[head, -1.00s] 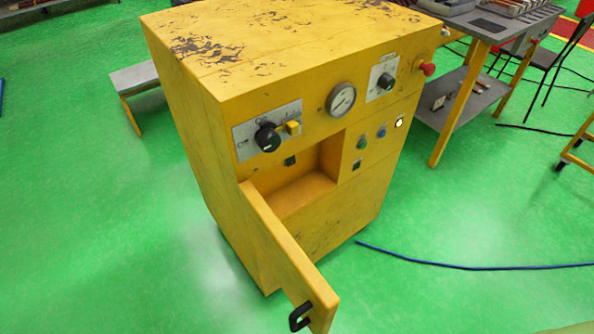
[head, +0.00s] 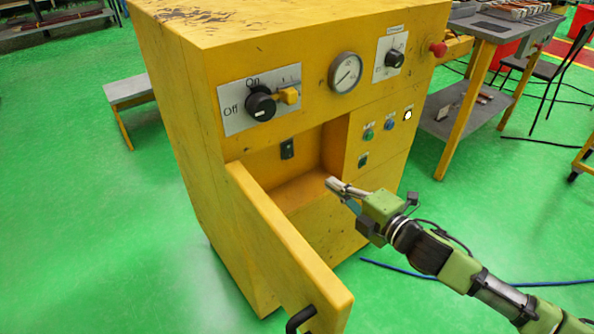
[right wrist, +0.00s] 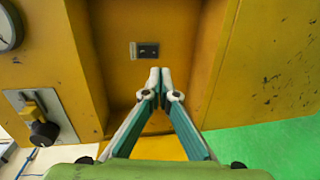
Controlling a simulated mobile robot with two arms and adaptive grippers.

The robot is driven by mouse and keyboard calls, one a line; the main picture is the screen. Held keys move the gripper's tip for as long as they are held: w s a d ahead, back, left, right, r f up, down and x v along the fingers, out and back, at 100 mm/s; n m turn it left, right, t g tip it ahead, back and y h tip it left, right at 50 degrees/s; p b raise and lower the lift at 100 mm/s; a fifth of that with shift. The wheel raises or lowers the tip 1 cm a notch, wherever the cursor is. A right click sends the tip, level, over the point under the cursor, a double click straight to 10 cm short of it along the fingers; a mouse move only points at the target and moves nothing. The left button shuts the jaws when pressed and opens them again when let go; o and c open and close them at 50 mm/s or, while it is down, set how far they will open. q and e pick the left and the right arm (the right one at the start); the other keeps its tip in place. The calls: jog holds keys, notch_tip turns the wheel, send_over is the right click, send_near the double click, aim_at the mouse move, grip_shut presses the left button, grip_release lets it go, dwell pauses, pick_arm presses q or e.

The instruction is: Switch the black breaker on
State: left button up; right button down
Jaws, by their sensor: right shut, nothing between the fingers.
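The black breaker (head: 287,149) is a small dark switch on the back wall of the open recess in the yellow cabinet (head: 210,75). In the right wrist view the breaker (right wrist: 147,50) lies ahead of the fingertips and a little to the left, apart from them. Its lever position is too small to tell. My right gripper (head: 333,184) is shut and empty at the right side of the recess opening, lower than the breaker. It also shows in the right wrist view (right wrist: 160,72). My left gripper is not in view.
The open cabinet door (head: 270,240) with a black handle (head: 300,319) swings out at the front left. Above the recess are a black rotary knob (head: 260,107), a yellow switch (head: 288,96) and a gauge (head: 345,72). Small buttons (head: 388,125) sit right of the recess.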

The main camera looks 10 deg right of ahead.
aim_at(290, 157)
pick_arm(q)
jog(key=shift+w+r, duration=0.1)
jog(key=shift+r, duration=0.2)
pick_arm(e)
jog(key=shift+s+a+r+n, duration=0.25)
jog(key=shift+a+r+n, duration=0.1)
jog(key=shift+r, duration=0.15)
jog(key=shift+w, duration=0.1)
